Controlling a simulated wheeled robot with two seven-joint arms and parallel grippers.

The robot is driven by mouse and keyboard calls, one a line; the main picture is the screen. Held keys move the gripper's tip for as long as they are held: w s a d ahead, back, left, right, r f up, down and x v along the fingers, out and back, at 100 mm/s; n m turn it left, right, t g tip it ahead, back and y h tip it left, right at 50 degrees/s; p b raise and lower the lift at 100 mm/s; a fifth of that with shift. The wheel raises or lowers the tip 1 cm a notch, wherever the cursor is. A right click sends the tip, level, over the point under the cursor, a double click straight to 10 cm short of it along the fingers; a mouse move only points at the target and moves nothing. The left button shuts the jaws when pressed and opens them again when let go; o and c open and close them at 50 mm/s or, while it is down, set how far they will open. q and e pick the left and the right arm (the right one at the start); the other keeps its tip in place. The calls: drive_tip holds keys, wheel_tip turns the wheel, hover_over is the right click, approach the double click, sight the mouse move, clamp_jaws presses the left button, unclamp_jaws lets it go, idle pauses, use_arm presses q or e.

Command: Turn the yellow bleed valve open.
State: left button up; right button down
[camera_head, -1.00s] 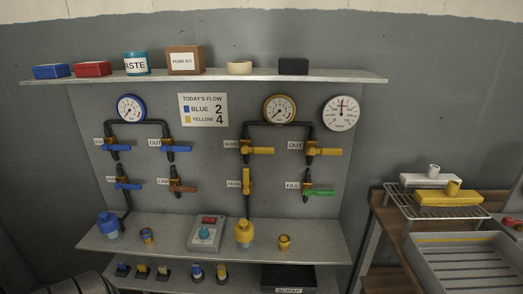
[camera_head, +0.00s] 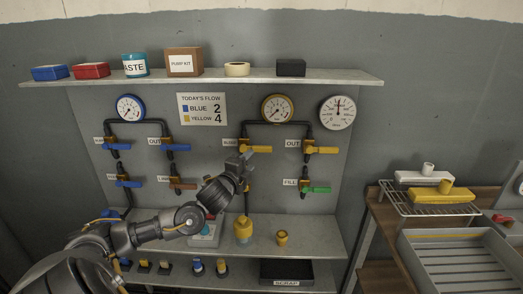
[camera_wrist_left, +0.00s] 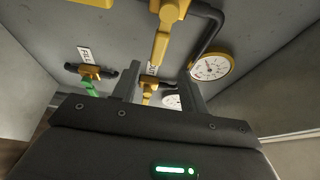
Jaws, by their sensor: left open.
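My left gripper (camera_head: 240,160) is open and empty, just below and in front of this valve's body. In the wrist view its lever lies above the two fingers, not clearly between them. The lower left yellow valve is mostly hidden behind my gripper in the head view. My right gripper is not in view.
The yellow OUT valve (camera_head: 322,150) and green FILL valve (camera_head: 316,189) are to the right. A yellow-rimmed gauge (camera_head: 277,109) and black pipe are above. Blue valves (camera_head: 176,147) are left. A yellow bottle (camera_head: 243,230) stands on the shelf below.

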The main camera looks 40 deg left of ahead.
sight(260, 150)
use_arm(q)
drive_tip(key=p+x, duration=0.3)
drive_tip(key=x, duration=0.6)
drive_tip(key=shift+w, duration=0.1)
drive_tip(key=shift+x, duration=0.8)
clamp_jaws()
